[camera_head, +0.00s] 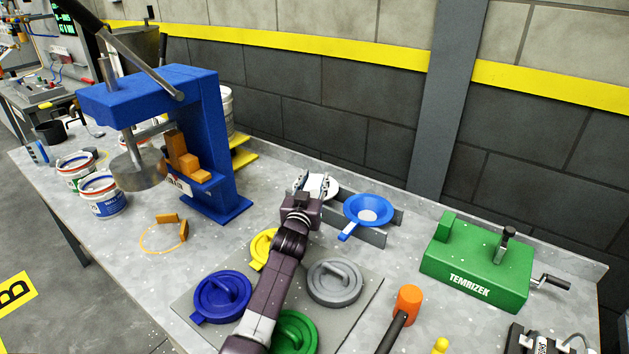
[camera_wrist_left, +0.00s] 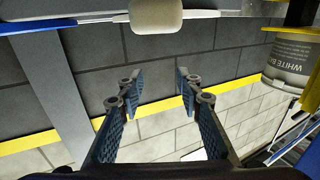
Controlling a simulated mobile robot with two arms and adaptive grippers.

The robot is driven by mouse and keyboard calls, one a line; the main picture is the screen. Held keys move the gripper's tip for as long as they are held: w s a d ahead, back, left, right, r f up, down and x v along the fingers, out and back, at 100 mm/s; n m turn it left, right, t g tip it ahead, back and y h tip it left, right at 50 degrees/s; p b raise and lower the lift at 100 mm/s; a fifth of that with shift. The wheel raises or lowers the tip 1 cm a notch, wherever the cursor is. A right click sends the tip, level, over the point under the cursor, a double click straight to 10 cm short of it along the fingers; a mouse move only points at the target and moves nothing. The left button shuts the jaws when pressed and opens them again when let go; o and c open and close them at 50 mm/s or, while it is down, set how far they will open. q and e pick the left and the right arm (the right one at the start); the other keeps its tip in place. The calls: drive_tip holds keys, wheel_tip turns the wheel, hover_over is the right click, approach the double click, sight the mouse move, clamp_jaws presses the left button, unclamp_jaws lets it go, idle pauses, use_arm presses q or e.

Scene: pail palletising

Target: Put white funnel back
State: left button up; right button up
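The white funnel (camera_head: 331,189) shows at the grey rack (camera_head: 366,237), left of the blue funnel (camera_head: 369,209). My left gripper hides part of it, so how it sits in the rack is unclear. In the left wrist view a white rounded piece (camera_wrist_left: 156,14), probably the funnel's handle, is at the top edge, beyond the fingertips. My left gripper (camera_head: 314,184) is at the white funnel; in the left wrist view it (camera_wrist_left: 157,85) is open, with nothing between the fingers. My right gripper is not in view.
A blue press (camera_head: 215,145) stands to the left and a green box (camera_head: 475,270) to the right. Blue (camera_head: 221,296), yellow, green and grey (camera_head: 335,283) lids lie on a grey mat in front. An orange mallet (camera_head: 408,301) lies right of them. The wall runs close behind.

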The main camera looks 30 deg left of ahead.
use_arm(q)
drive_tip(key=shift+r, duration=0.1)
drive_tip(key=shift+r+p, duration=0.7)
drive_tip(key=shift+r, duration=0.1)
drive_tip(key=v, duration=1.2)
drive_tip(key=shift+f+b, duration=0.25)
drive_tip(key=shift+b, duration=0.2)
